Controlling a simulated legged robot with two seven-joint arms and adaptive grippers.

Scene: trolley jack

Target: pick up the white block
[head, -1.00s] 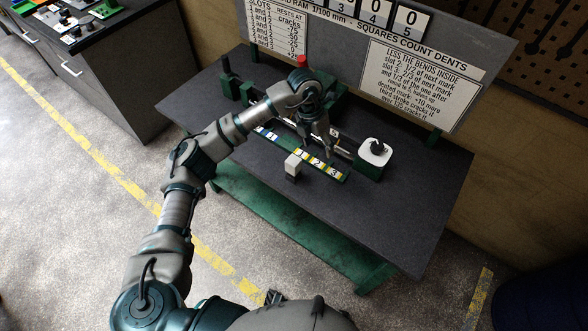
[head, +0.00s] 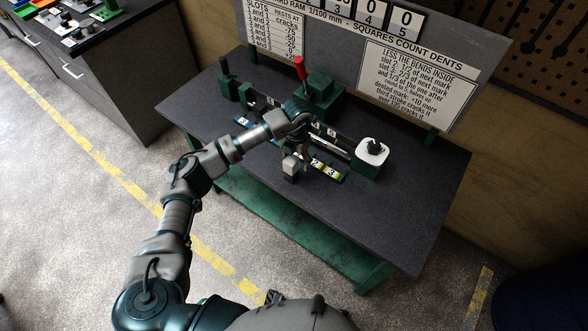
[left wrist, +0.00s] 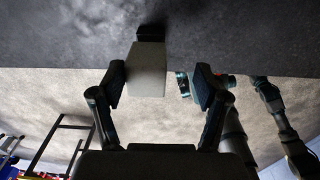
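The white block (head: 291,164) stands on the dark table top near its front edge, with a darker part below it. My left gripper (head: 296,154) is over it in the head view, and its fingers partly cover the block. In the left wrist view the white block (left wrist: 147,72) lies between the two fingers of my left gripper (left wrist: 160,82). The fingers are apart. The left finger in the picture is close to the block, and a clear gap shows on the right side. My right gripper is not in view.
A strip with numbered squares (head: 328,171) lies just right of the block. Behind stand a green press with a red handle (head: 299,68) and a white-topped green unit (head: 372,152). A lettered sign board (head: 417,82) rises at the back. The table's right part is clear.

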